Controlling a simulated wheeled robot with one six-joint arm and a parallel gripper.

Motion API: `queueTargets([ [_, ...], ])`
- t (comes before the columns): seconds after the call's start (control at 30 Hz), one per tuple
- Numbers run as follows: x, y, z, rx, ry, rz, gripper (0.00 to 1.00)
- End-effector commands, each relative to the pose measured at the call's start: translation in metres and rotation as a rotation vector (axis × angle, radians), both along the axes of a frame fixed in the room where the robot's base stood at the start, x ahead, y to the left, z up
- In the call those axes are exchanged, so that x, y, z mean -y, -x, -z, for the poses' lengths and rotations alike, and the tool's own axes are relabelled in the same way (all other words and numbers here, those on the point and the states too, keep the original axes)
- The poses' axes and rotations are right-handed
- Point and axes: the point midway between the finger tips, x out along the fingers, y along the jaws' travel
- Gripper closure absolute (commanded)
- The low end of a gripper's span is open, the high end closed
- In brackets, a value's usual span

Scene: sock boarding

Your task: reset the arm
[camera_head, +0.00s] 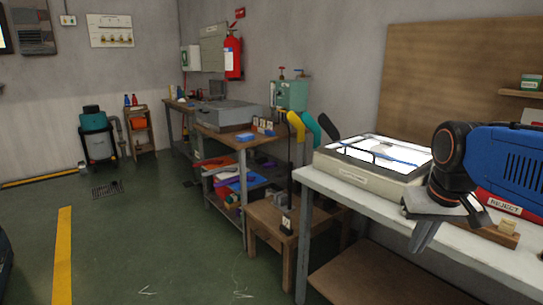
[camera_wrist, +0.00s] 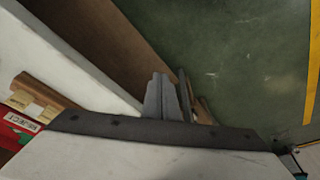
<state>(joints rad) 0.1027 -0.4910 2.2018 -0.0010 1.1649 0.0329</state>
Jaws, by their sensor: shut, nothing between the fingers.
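My gripper (camera_head: 424,238) hangs at the right of the head view, pointing down just in front of the front edge of the white table (camera_head: 447,245). Its grey fingers are together with nothing between them. In the wrist view the shut fingers (camera_wrist: 163,98) show at the middle, above the green floor and beside the table edge and a brown lower shelf.
A light box (camera_head: 365,183) with a lit top stands on the white table, left of my gripper. A red bin marked REJECT (camera_head: 503,206) is close on the right. A small wooden table (camera_head: 268,222) with yellow, teal and black upright forms stands further left. Open green floor lies left.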

Motion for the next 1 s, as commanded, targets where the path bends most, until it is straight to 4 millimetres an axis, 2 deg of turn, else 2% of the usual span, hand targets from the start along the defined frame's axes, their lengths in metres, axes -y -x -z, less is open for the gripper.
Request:
queueTargets([
  [0.03,-0.006,0.015,0.009,0.017,0.003,-0.016,1.0],
  [0.2,-0.02,0.055,0.044,0.073,0.01,-0.07,1.0],
  [0.4,-0.03,0.089,0.081,0.125,0.017,-0.116,1.0],
  [0.6,-0.034,0.103,0.097,0.147,0.019,-0.136,1.0],
  [1.0,-0.034,0.103,0.098,0.148,0.019,-0.137,1.0],
])
